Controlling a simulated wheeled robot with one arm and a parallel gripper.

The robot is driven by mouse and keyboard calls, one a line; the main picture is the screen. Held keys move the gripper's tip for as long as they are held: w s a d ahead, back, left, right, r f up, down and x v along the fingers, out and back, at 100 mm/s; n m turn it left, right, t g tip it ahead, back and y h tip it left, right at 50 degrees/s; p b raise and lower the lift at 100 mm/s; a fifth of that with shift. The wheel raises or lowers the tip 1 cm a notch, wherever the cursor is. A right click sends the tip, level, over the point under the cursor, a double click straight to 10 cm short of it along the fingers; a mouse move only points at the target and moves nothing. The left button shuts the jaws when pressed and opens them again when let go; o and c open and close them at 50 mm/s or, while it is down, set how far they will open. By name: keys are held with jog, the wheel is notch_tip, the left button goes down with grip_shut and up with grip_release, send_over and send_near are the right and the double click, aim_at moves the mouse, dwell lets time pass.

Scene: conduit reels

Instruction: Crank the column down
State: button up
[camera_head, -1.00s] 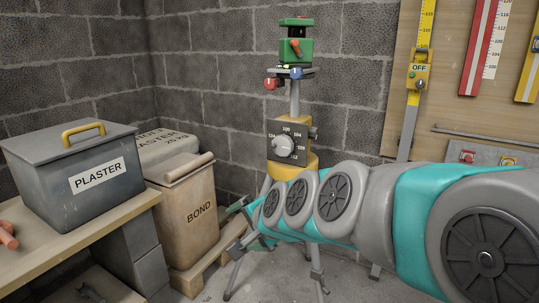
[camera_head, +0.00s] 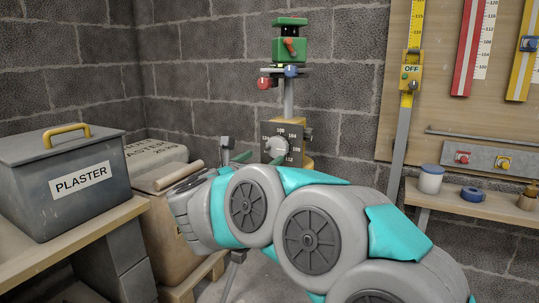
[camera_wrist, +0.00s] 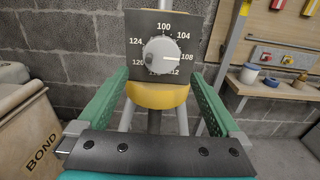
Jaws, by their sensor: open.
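The column (camera_head: 288,98) is a grey post on a tripod with a yellow collar (camera_wrist: 157,94). A black dial plate (camera_wrist: 135,24) on it carries numbers from 100 to 124 around a round grey knob (camera_wrist: 162,56). The knob's pale mark points right, close to 108. A green instrument (camera_head: 290,50) sits on top of the column. My gripper (camera_wrist: 159,75) is open and empty, its green fingers left and right of the knob in the wrist view, apparently short of the dial. In the head view my arm hides most of the tripod.
A grey plaster bin (camera_head: 75,188) stands on a bench at left, with a bond sack (camera_head: 165,225) beside it. At right are a shelf (camera_head: 470,207) with a white jar (camera_head: 430,180), and a yellow OFF device (camera_head: 411,75) on a staff. A block wall stands behind.

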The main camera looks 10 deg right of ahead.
aim_at(276, 150)
jog(key=x, duration=0.7)
jog(key=shift+w+d, duration=0.25)
jog(key=shift+d, duration=0.05)
jog(key=shift+c, duration=0.2)
jog(key=c, duration=1.2)
